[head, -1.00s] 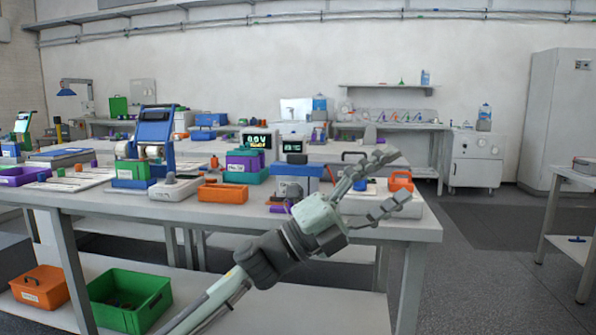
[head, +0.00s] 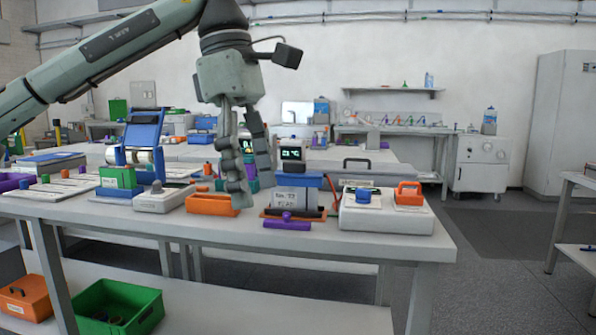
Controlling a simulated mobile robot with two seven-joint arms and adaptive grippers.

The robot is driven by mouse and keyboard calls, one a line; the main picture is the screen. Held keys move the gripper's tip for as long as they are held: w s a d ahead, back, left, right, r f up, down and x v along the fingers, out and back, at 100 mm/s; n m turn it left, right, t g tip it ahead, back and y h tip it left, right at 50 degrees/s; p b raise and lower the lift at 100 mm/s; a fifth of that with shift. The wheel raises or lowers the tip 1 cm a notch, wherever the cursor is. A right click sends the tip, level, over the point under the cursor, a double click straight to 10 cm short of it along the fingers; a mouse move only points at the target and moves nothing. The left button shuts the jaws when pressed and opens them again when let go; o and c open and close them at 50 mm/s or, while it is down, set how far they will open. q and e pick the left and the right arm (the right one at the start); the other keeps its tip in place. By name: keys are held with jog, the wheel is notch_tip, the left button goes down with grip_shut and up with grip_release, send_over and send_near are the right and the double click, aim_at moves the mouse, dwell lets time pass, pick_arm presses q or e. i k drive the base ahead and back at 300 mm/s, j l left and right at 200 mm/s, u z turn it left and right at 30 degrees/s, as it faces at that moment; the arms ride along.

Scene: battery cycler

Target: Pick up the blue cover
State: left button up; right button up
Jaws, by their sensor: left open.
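A blue cover-like top (head: 298,181) sits on a grey labelled box (head: 294,198) near the front edge of the bench. I cannot tell for sure that this is the blue cover. My left gripper (head: 250,188) hangs from above, fingers pointing down, just left of that box. Its fingers are apart and I see nothing between them. It partly hides a green and purple stack of bins behind it. My right gripper is out of view.
An orange tray (head: 212,205) is left of and below the fingers. A purple bar (head: 287,224) lies in front of the grey box. A white unit (head: 386,217) with a blue knob (head: 363,195) and an orange part (head: 409,194) stands right.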

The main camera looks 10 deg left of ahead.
aim_at(293, 173)
jog(key=i, duration=1.25)
